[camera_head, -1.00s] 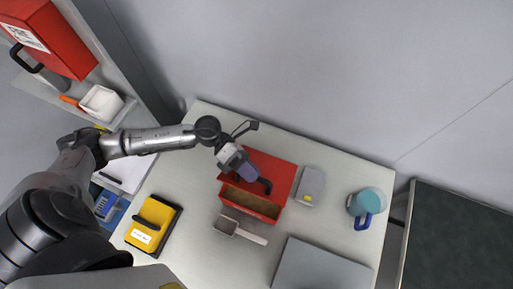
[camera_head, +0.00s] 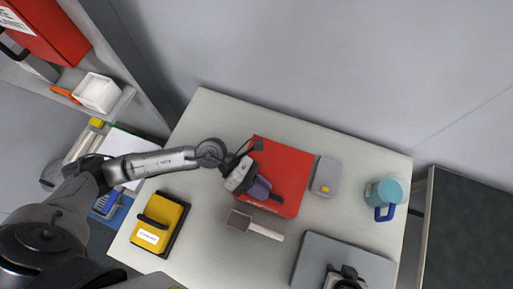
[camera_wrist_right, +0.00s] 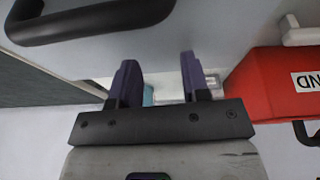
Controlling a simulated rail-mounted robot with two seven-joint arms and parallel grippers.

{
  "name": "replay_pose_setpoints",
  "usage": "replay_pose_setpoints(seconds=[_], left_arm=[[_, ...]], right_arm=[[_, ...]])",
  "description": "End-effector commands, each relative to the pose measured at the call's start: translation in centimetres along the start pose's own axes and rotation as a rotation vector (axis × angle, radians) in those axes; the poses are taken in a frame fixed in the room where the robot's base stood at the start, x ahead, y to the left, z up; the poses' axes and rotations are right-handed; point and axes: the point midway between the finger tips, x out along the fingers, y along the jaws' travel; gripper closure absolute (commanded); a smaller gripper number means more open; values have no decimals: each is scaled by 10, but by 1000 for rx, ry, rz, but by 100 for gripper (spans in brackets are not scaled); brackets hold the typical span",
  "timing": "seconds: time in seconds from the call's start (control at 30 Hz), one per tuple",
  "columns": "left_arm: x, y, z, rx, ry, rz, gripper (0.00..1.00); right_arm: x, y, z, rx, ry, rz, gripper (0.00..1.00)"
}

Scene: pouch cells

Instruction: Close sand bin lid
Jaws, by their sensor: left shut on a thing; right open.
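The red sand bin (camera_head: 288,165) stands on the pale table in the head view. Its red top shows as one flat panel, and no sand is visible inside. My left gripper (camera_head: 265,190) is at the near left part of the bin, with its purple fingers shut over the lid's front edge. The fingers hide what they hold; it appears to be part of the lid. My right gripper is open and empty in the right wrist view (camera_wrist_right: 160,85), its two purple fingers well apart. A dark gripper part (camera_head: 345,278) shows at the bottom of the head view, above a grey case.
A scoop (camera_head: 255,225) lies in front of the bin. A grey block (camera_head: 325,176) is right of it, and a teal mug (camera_head: 384,194) stands further right. A flat grey case (camera_head: 318,255) lies near right. A yellow box (camera_head: 160,225) is at left.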

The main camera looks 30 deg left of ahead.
Motion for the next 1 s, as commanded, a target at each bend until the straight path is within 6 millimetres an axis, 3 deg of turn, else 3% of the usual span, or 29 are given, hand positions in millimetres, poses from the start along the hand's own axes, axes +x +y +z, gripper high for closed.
replay_pose_setpoints(seconds=[0.4, 0.43, 0.67, 1.0], left_arm=[[2, 3, -6, -1, 10, 3, 100], [2, 3, -6, -2, 10, 3, 80], [2, 2, -4, 1, 7, 2, 58], [1, 2, -3, 3, 5, 2, 58]], right_arm=[[2, 0, 2, -2, -4, 2, 57], [2, 1, 2, -3, -4, 2, 57], [2, 2, 2, -6, -5, 5, 57], [1, 2, 2, -6, -4, 4, 57]])
